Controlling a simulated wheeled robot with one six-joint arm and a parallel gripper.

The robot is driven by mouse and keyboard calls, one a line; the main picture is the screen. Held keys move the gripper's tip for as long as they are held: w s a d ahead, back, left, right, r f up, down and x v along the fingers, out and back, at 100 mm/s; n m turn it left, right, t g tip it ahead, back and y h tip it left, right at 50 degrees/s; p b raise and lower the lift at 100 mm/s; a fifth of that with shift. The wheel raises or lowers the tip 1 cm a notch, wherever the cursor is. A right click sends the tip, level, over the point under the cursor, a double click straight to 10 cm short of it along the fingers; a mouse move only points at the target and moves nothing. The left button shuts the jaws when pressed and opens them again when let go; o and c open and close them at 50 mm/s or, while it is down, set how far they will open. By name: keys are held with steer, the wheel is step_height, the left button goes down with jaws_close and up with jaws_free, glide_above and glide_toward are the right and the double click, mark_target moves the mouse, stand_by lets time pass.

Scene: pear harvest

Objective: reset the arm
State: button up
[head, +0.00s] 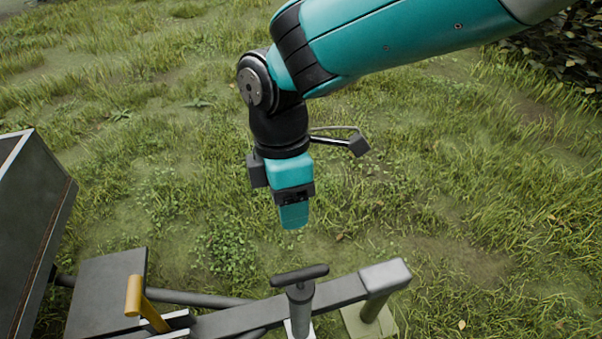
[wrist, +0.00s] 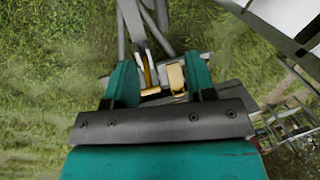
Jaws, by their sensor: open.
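My gripper (head: 293,215) hangs from my teal arm near the middle of the head view, pointing down over the grass. In the wrist view my gripper (wrist: 160,85) shows two teal fingers standing apart with a gap between them. Nothing is held between them. In the head view the fingers are seen edge-on, above and behind a black T-shaped handle (head: 299,275), and look apart from it.
A grey metal beam (head: 340,293) runs along the bottom of the head view. A yellow lever (head: 134,296) stands beside a grey plate (head: 103,290). A dark box (head: 35,220) is at the left edge. Open grass surrounds the arm; a leafy bush (head: 565,45) is at upper right.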

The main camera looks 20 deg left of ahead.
stand_by(0.3)
steer(key=d+r+m+y, duration=0.2)
steer(key=d+r+m, duration=0.3)
steer(key=d, duration=0.3)
steer(key=d+r+m+y, duration=0.1)
steer(key=d+r+m, duration=0.3)
steer(key=d, duration=0.5)
steer(key=s+d+r+m+t+y, duration=0.1)
steer(key=s+d+m+y, duration=0.1)
steer(key=s+d+m, duration=0.5)
steer(key=shift+s+d+r+m+t, duration=0.2)
steer(key=shift+d+m+t, duration=0.2)
steer(key=shift+d+m, duration=0.3)
steer(key=shift+w, duration=0.1)
steer(key=shift+c, duration=0.4)
steer(key=shift+c, duration=0.3)
steer(key=shift+a, duration=0.1)
